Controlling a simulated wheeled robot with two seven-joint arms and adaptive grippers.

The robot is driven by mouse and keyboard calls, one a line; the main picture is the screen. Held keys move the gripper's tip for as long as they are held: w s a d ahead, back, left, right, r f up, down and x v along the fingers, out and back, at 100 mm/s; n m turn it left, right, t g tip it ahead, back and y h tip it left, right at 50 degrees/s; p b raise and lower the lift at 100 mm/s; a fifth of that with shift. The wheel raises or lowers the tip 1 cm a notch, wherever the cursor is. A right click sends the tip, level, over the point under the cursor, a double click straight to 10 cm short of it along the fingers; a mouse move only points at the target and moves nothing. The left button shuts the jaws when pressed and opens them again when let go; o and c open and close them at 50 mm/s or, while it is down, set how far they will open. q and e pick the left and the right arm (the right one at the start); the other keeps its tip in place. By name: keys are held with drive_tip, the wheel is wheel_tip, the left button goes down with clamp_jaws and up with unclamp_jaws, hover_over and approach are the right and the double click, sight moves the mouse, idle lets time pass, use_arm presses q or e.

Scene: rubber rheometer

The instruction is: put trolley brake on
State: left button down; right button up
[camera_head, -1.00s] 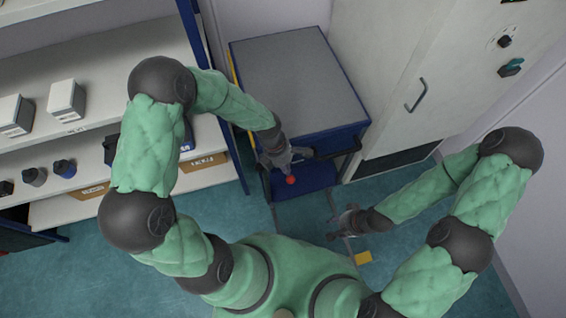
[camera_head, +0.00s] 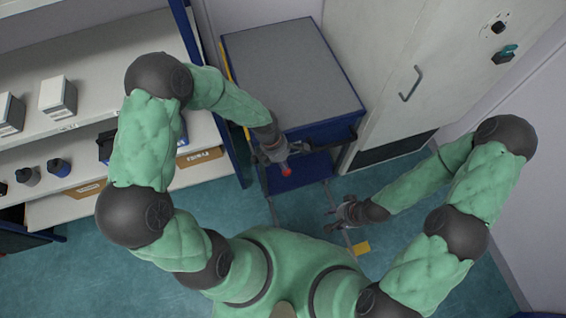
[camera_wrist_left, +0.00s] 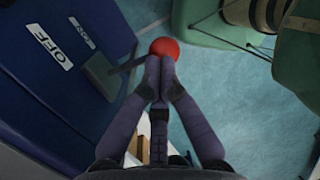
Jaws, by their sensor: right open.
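The trolley (camera_head: 290,70) has a grey top and a blue body and stands between the shelves and the cabinet. Its brake lever ends in a red ball knob (camera_head: 286,171) low at its front. In the left wrist view the knob (camera_wrist_left: 164,48) sits right at my left fingertips (camera_wrist_left: 160,78), which are together. Whether they touch the knob or its rod is unclear. A blue panel (camera_wrist_left: 50,55) beside the lever carries OFF and ON labels. In the head view my left gripper (camera_head: 280,160) is just above the knob. My right gripper (camera_head: 338,212) is open and empty over the floor.
White shelves (camera_head: 110,90) with boxes and bottles stand at the left. A pale cabinet (camera_head: 400,60) with a handle is close on the trolley's right.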

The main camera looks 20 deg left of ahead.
sight(285, 174)
use_arm(q)
drive_tip(key=shift+s+d+f, duration=0.1)
drive_tip(key=shift+f, duration=0.1)
drive_tip(key=shift+s+d+f+b, duration=0.25)
drive_tip(key=shift+s+f+b, duration=0.1)
drive_tip(key=shift+s+f, duration=0.15)
drive_tip(key=shift+s+d+f+b, duration=0.15)
drive_tip(key=shift+s+f+b, duration=0.05)
drive_tip(key=shift+f, duration=0.2)
drive_tip(key=shift+s+d+f+b, duration=0.1)
drive_tip(key=shift+s+f+b, duration=0.1)
drive_tip(key=shift+f, duration=0.2)
drive_tip(key=shift+s+a+b+x, duration=0.15)
drive_tip(key=shift+b+x, duration=0.7)
drive_tip(key=shift+x, duration=0.4)
drive_tip(key=shift+s+a+b+x, duration=0.1)
drive_tip(key=shift+a+b+x, duration=0.1)
drive_tip(key=shift+b+x, duration=0.85)
drive_tip(key=shift+f, duration=0.35)
